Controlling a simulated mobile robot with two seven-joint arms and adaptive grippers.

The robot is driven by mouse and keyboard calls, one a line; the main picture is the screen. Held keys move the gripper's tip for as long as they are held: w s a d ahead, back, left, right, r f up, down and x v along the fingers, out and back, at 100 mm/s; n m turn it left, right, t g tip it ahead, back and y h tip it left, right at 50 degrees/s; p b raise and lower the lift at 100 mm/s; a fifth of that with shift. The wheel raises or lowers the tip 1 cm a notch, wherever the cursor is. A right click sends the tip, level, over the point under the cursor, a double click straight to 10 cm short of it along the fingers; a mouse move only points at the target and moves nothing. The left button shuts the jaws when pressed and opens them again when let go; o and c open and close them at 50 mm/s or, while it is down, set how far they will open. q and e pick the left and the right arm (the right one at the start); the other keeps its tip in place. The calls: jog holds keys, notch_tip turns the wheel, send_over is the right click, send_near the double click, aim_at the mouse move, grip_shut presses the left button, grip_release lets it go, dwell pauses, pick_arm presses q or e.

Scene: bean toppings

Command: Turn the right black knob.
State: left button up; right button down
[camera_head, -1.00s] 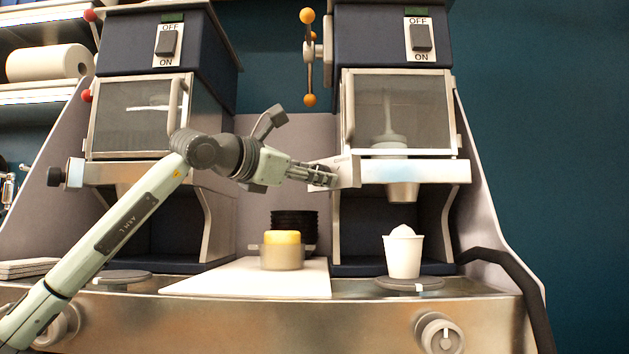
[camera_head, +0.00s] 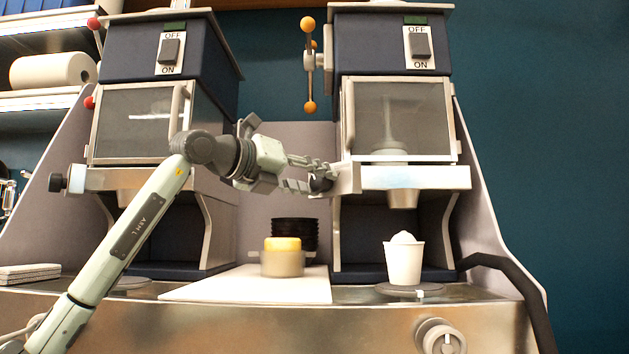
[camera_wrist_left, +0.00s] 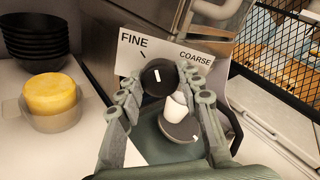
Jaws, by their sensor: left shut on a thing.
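The right black knob (camera_wrist_left: 158,77) sits on a white panel marked FINE and COARSE, with a white line on its face. In the head view the same knob (camera_head: 320,183) shows at the left side of the right machine, partly covered by my fingers. My left gripper (camera_head: 318,179) is shut on it. In the left wrist view the fingers of my left gripper (camera_wrist_left: 160,88) lie on either side of the knob. My right gripper is in neither view.
A white cup (camera_head: 403,261) stands on a round plate under the right machine. A yellow-topped container (camera_head: 282,258) sits on a white board, with stacked black bowls (camera_head: 294,233) behind. Another black knob (camera_head: 57,180) is on the left machine.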

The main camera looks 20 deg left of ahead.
pick_arm(q)
jog(key=shift+n, duration=1.4)
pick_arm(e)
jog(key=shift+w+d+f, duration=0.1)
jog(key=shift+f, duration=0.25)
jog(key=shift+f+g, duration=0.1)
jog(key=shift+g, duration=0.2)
pick_arm(q)
jog(key=o, duration=1.1)
jog(key=shift+o, duration=0.2)
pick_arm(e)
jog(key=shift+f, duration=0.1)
pick_arm(q)
jog(key=shift+s, duration=0.1)
jog(key=v, duration=1.1)
jog(key=shift+s+a, duration=0.3)
jog(key=shift+a, duration=0.05)
